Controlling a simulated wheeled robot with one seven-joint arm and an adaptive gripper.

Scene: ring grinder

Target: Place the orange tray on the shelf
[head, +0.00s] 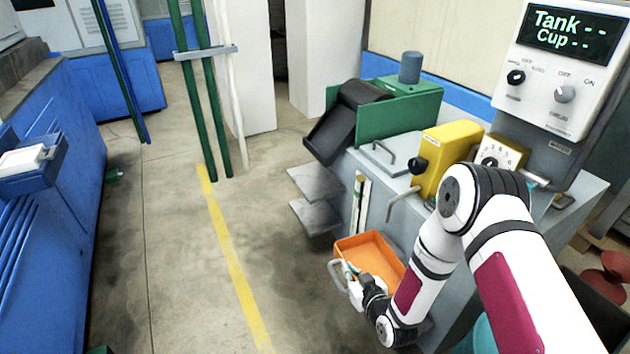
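The orange tray (372,255) is in the lower middle of the head view, beside the grey machine cabinet. It looks empty and has a pale looped handle (337,277) on its near left side. My gripper (352,279) is at this handle, at the tray's near left edge. The fingers are small and overlap the handle, so I cannot tell whether they are closed on it. Two grey shelf plates, an upper one (316,182) and a lower one (314,216), stick out from the cabinet's left side, beyond the tray. Both look bare. What supports the tray underneath is hidden.
The grey cabinet carries a yellow box (445,155), a green housing (408,108) and a black tilted chute (345,120). A control panel (560,70) stands at right. Blue cabinets (60,200) line the left. The floor (185,270) between is clear, with a yellow line.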

